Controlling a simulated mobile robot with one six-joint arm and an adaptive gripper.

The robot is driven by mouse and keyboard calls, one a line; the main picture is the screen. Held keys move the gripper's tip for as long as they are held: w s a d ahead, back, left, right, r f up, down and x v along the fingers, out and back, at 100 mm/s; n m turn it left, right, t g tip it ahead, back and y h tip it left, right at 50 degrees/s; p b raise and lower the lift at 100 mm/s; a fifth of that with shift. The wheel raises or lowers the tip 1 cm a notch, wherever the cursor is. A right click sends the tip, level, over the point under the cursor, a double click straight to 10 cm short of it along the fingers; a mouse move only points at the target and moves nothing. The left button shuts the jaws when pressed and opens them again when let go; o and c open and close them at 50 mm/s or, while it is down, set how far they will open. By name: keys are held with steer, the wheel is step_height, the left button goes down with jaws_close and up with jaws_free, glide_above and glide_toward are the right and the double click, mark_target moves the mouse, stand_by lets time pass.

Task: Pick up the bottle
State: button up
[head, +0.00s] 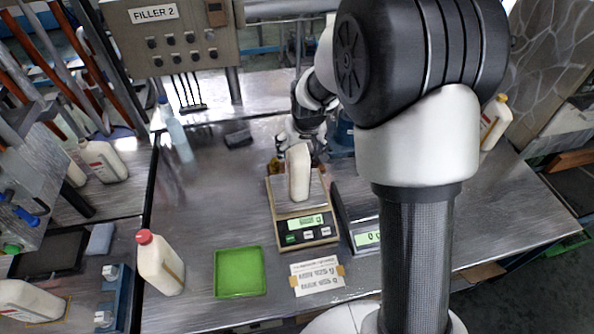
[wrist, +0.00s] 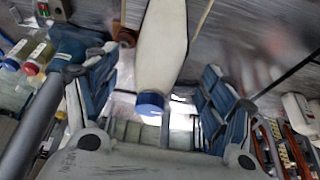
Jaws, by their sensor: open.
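A white bottle (head: 299,172) stands on the pan of the beige scale (head: 304,232) in the head view. In the wrist view the white bottle (wrist: 160,45) has a blue cap (wrist: 150,103) and lies between my fingers. My gripper (head: 303,132) is at the far side of the bottle in the head view, partly hidden by it and by my arm. In the wrist view my gripper (wrist: 158,68) is open, one blue-grey finger on each side of the bottle. Gaps show between the fingers and the bottle.
A second scale (head: 364,237) stands close on the right. A red-capped bottle (head: 160,264), a green tray (head: 239,272) and a paper card (head: 317,276) are nearer the front. A yellow-capped bottle (head: 494,122) stands at right. Bare table lies left of the beige scale.

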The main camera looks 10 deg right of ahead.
steer(key=x, duration=0.5)
steer(key=b+x, duration=0.1)
steer(key=x, duration=0.2)
steer(key=shift+w+d, duration=0.1)
steer(key=shift+w, duration=0.3)
steer(key=shift+c, duration=0.4)
jaws_close()
